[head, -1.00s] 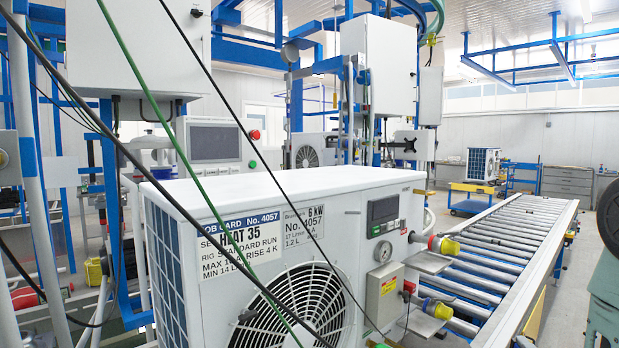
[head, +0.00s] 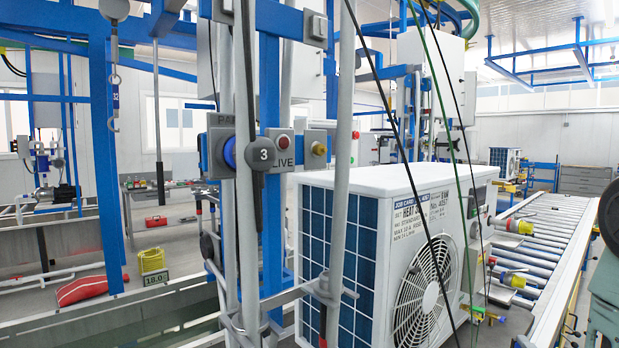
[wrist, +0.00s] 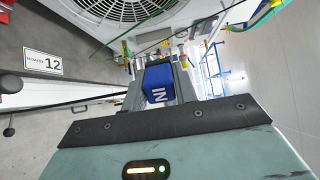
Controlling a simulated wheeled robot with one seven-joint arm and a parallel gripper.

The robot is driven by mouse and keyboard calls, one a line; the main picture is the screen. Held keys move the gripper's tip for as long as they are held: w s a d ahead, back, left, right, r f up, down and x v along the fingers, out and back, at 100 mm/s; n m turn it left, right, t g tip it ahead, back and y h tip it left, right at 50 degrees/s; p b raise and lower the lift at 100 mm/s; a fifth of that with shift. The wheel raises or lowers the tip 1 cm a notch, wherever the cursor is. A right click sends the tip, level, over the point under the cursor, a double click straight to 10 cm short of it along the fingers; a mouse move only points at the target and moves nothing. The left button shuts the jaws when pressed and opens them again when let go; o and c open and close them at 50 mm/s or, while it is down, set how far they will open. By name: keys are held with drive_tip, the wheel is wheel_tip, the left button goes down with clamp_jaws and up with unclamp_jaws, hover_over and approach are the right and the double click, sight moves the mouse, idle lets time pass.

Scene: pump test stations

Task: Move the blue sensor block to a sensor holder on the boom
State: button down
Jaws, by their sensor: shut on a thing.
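The blue sensor block (wrist: 158,86), with white letters on its face, sits between the two fingers of my gripper (wrist: 158,70) in the wrist view. My gripper is shut on it. The block and my gripper's fingers do not show in the head view. I cannot make out a boom with sensor holders for certain in either view. A grey panel (head: 262,150) marked LIVE, with a black knob numbered 3, is on the blue post in the head view.
A white fan unit (head: 385,190) stands right of grey upright pipes (head: 338,150). It borders a roller conveyor (head: 545,235). Black and green cables hang in front. A sign numbered 12 (wrist: 43,62) shows in the wrist view.

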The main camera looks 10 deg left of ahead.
drive_tip(key=shift+s+a, duration=0.2)
drive_tip(key=shift+a, duration=0.1)
drive_tip(key=a+r+n+y+p, duration=0.2)
drive_tip(key=a+r+y+p, duration=0.15)
drive_tip(key=a+r, duration=1)
drive_tip(key=a+r+n+y+p, duration=0.2)
drive_tip(key=a+r+y+p, duration=0.15)
drive_tip(key=a+r, duration=1.05)
drive_tip(key=s+a+r+n+g+y+p, duration=0.2)
drive_tip(key=s+a+r, duration=0.2)
drive_tip(key=s+r, duration=0.4)
drive_tip(key=s+a+r+n+g+y+p, duration=0.2)
drive_tip(key=s+a+r, duration=0.3)
drive_tip(key=r, duration=0.8)
drive_tip(key=s+a+r+n+g+y+p, duration=0.2)
drive_tip(key=s+a+r, duration=0.3)
drive_tip(key=s+r, duration=0.5)
drive_tip(key=shift+s+a+r+y+p, duration=0.15)
drive_tip(key=shift+s+r+y+p, duration=0.25)
drive_tip(key=shift+r, duration=0.45)
drive_tip(key=shift+w, duration=0.1)
